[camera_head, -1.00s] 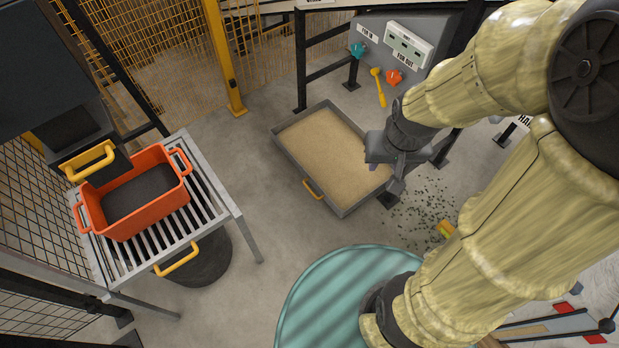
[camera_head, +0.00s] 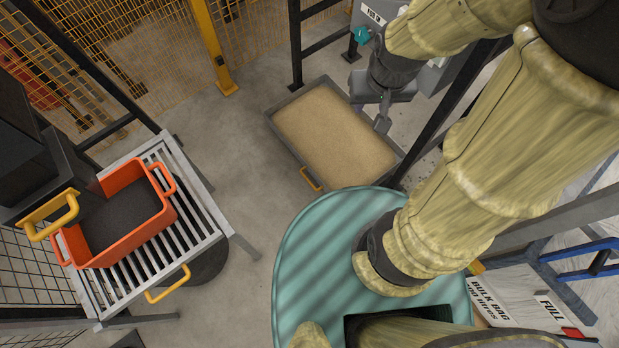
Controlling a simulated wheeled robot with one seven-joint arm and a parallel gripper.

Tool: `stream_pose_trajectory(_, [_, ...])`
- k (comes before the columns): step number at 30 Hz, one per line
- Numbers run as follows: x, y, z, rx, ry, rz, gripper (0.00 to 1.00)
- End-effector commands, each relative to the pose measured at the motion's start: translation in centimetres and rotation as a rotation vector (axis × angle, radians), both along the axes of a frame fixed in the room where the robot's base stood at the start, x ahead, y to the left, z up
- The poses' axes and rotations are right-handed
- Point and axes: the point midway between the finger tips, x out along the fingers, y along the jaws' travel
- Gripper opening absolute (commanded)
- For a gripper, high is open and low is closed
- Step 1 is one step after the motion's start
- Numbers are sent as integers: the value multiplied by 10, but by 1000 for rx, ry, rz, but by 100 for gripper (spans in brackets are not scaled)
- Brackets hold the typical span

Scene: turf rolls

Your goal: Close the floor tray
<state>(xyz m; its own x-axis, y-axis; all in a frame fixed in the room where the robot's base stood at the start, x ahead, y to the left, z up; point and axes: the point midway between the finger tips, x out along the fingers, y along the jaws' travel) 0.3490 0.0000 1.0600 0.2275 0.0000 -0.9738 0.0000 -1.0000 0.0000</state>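The floor tray (camera_head: 284,103) is a grey shallow metal tray on the concrete floor, filled with tan granular material (camera_head: 335,135). It has a yellow handle (camera_head: 310,179) on its near left side. It sticks out into the open floor, and its right end is partly hidden behind my arm and gripper. My gripper (camera_head: 383,117) is above the tray's far right side, pointing down, and appears apart from the tray. Its fingers are seen edge-on, so I cannot tell how far they are apart. Nothing shows held in it.
An orange bin (camera_head: 130,240) with dark material stands on a slatted metal table (camera_head: 190,205) at the left. A yellow post (camera_head: 213,50) and mesh fence stand behind. A grey panel with a teal knob (camera_head: 361,35) is beyond my arm. Floor between table and tray is clear.

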Motion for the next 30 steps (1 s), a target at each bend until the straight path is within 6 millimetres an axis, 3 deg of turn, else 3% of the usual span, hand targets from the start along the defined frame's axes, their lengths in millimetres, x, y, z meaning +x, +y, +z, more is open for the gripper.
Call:
stream_pose_trajectory(9, [0, 0, -1, 0, 0, 0, 36])
stream_pose_trajectory(14, [6, 2, -17, -3, 4, 10, 36])
stream_pose_trajectory(20, [26, 7, -75, -17, 22, 46, 36])
stream_pose_trajectory(30, [71, 25, -194, -52, 56, 137, 36])
